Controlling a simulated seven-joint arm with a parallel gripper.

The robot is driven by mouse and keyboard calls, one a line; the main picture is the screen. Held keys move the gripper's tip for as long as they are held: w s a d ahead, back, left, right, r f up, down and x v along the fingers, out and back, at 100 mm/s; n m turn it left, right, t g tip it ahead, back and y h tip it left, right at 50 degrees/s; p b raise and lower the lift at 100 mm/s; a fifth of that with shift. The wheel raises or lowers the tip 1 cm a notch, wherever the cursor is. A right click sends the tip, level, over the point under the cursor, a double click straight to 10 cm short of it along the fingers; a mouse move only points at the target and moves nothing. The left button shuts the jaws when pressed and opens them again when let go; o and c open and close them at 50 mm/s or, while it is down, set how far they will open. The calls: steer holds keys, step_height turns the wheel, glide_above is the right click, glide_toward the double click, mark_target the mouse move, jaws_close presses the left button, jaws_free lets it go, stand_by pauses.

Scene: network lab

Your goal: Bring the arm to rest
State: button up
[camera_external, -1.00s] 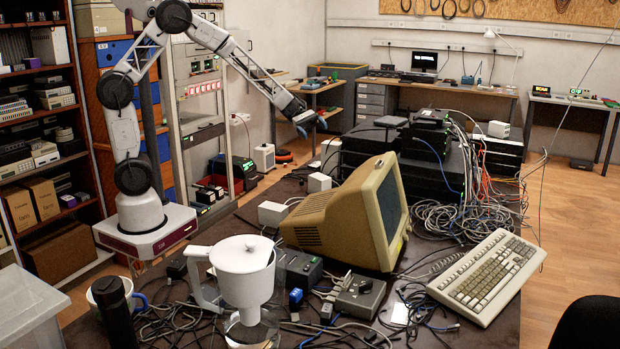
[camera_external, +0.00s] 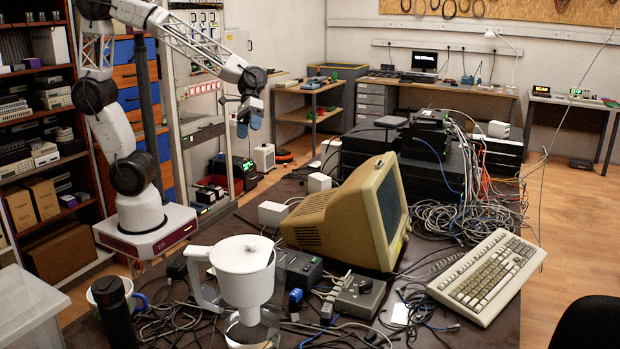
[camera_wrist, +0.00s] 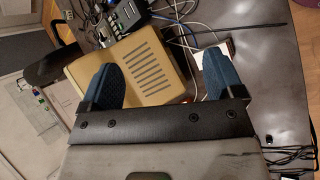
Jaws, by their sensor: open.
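My gripper (camera_external: 249,123) hangs in the air above the far left part of the cluttered table (camera_external: 497,322), pointing down. Its two blue fingertips are apart, with nothing between them. In the wrist view my gripper (camera_wrist: 160,82) shows both blue fingers spread wide, with the beige monitor (camera_wrist: 150,65) below and beyond them. The arm is bent, with its upper links raised above its base at the table's left end.
The beige monitor (camera_external: 345,215), a white jug (camera_external: 243,272) and a keyboard (camera_external: 488,277) crowd the table with loose cables. Black stacked devices (camera_external: 375,160) stand behind the monitor. A shelf rack (camera_external: 38,130) stands left. Air around my gripper looks clear.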

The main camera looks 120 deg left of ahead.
steer(key=s+d+m+y, duration=0.3)
steer(key=s+d+m, duration=0.3)
steer(key=s, duration=0.4)
steer(key=s+d+r+m+y, duration=0.1)
steer(key=s+d+m+y, duration=0.3)
steer(key=s, duration=0.6)
steer(key=d+m, duration=0.2)
steer(key=shift+d+m+g, duration=0.25)
steer(key=shift+m+g, duration=0.05)
steer(key=shift+m, duration=0.1)
